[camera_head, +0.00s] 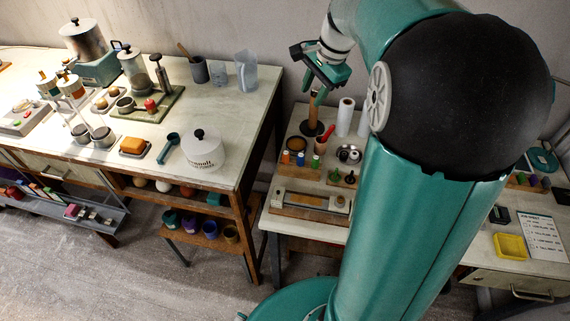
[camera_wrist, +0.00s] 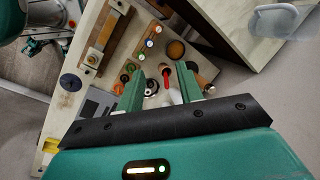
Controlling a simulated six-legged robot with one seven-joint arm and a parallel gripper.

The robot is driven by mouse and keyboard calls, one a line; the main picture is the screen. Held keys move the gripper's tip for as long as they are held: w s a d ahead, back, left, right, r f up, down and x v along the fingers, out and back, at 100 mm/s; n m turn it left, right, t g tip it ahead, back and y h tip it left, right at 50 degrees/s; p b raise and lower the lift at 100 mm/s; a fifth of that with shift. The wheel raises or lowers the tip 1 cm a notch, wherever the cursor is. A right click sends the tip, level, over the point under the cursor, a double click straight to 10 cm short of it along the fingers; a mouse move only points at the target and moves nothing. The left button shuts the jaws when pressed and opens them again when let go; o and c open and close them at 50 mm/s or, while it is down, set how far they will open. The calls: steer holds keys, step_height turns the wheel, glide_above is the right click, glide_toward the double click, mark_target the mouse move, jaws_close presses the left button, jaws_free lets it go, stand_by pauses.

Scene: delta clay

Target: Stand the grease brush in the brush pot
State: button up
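My gripper (camera_head: 318,88) is above the far end of the right-hand bench. In the wrist view my gripper (camera_wrist: 160,78) is open, its two green fingers apart with nothing held between them. A red-handled tool, seemingly the grease brush (camera_head: 329,131), leans by a small tan cup (camera_head: 320,146) that may be the brush pot; I cannot tell whether it is in it. In the wrist view the red handle (camera_wrist: 166,77) shows beyond the fingers, in the gap between them. My fingers hide part of the bench around it.
A wooden post (camera_head: 315,108) on a dark base and white rolls (camera_head: 346,117) stand near the red tool. Coloured bottles (camera_head: 293,158) and a wooden-ended bar fixture (camera_head: 311,202) are in front. A grey pot (camera_head: 199,70) with a wooden stick stands on the left table.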

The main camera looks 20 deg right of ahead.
steer(key=s+a+r+n+t+h, duration=0.1)
steer(key=s+a+n+t, duration=0.2)
steer(key=s+a+n, duration=1.2)
steer(key=s+a, duration=0.2)
steer(key=s, duration=0.3)
steer(key=shift+a+n+h, duration=0.2)
steer(key=shift+n+h, duration=0.1)
steer(key=shift+h, duration=0.1)
steer(key=shift+d, duration=0.1)
